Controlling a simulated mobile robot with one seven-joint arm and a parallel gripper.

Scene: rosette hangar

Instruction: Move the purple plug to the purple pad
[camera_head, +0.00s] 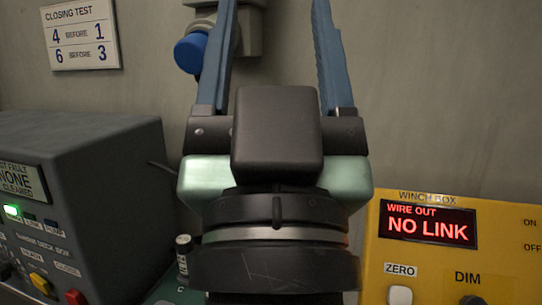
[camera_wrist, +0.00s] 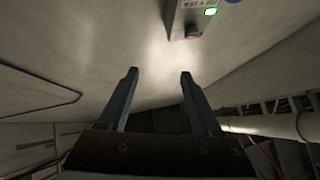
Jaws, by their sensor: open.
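My gripper (camera_head: 275,8) is raised in front of the wall in the head view, its two blue fingers apart with nothing between them. It also shows open and empty in the wrist view (camera_wrist: 159,75). I see no purple plug and no purple pad in either view. My wrist and gripper body hide the middle of the head view.
A grey box (camera_head: 90,165) with a green light stands at left, and a yellow winch box (camera_head: 510,225) reading "NO LINK" at right. A blue round part (camera_head: 190,53) hangs from a wall fitting behind my gripper. A "CLOSING TEST" sign (camera_head: 82,35) is on the wall.

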